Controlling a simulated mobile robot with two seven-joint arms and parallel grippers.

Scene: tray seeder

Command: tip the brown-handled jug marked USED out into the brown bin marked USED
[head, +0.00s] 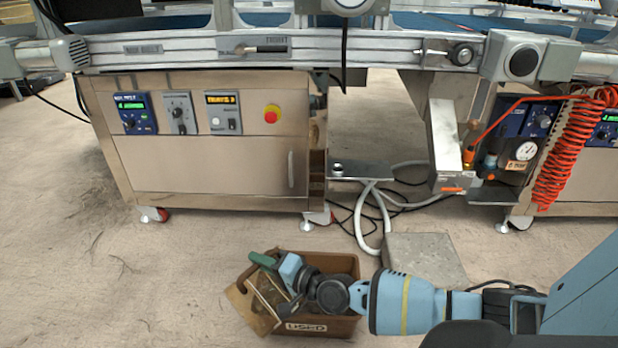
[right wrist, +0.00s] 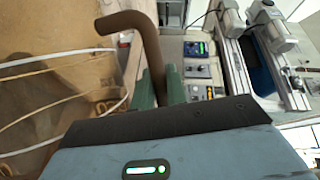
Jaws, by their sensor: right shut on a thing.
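The brown bin (head: 345,325) stands on the floor at the bottom middle of the head view, with a USED label on its front. The see-through, tan-tinted jug (head: 245,304) is tilted over the bin's left side, partly past its left edge. My right gripper (head: 264,259) is shut on the jug's brown handle. In the right wrist view, the green fingers (right wrist: 158,86) close on the brown handle (right wrist: 138,22), and the jug body (right wrist: 50,85) fills the left side. I cannot tell what is left inside the jug. My left gripper is not in view.
A steel cabinet (head: 210,165) with control boxes and a red stop button stands behind the bin under the conveyor. Hoses and cables (head: 372,215) lie behind the bin, and a grey slab (head: 425,258) lies to its right. The floor at left is clear.

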